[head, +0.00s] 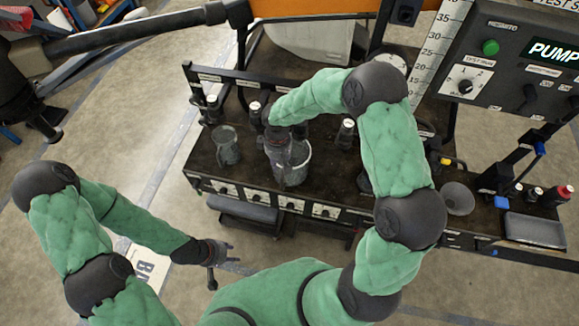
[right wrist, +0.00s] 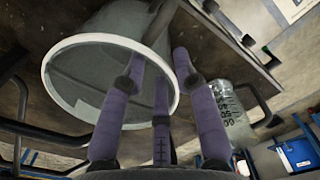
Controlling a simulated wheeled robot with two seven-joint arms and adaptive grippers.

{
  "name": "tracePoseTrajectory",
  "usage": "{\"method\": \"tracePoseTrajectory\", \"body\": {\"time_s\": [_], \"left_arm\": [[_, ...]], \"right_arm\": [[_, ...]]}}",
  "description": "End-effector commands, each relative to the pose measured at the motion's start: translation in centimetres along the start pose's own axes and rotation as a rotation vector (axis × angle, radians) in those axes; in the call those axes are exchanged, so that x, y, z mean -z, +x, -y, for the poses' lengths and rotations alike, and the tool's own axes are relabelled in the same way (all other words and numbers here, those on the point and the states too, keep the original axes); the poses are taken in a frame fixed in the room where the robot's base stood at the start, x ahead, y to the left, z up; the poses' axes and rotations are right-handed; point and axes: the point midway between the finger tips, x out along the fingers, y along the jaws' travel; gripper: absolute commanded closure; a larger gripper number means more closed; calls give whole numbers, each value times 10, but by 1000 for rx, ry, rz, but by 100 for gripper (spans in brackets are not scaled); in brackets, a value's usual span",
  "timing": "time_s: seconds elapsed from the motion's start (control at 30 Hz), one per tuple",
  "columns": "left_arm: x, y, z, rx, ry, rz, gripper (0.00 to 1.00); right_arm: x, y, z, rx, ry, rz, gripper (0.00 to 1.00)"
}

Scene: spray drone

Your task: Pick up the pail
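The pail (head: 292,172) stands on the dark workbench, grey with a white rim. My right gripper (head: 280,142) is over it and partly hides it from the head. In the right wrist view the pail (right wrist: 98,92) shows its open mouth, with a thick grey part near its upper side. The purple fingers of my right gripper (right wrist: 158,68) are spread apart at the rim, some in front of the mouth and one towards its right side. Contact with the rim cannot be told. My left gripper (head: 222,264) is open and empty, low in front of the bench.
A clear measuring jug (head: 227,147) stands left of the pail; it also shows in the right wrist view (right wrist: 222,118). Several dark bottles line the bench's back. A funnel (head: 458,198) and a tray (head: 535,231) lie right. A control panel (head: 510,62) rises back right.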

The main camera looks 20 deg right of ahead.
Motion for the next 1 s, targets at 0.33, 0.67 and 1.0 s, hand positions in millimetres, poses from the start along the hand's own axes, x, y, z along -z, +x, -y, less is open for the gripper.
{"method": "tracePoseTrajectory", "body": {"time_s": [0.33, 0.67, 1.0], "left_arm": [[0, 0, 0, 0, 0, 0, 60], [0, 0, 0, 0, 0, 0, 60], [0, -8, -3, 0, 0, 0, 60]], "right_arm": [[1, 0, 0, -1, 0, -2, 100], [1, 0, -1, -1, 0, -2, 100], [1, -19, -1, -2, 1, -4, 100]]}}
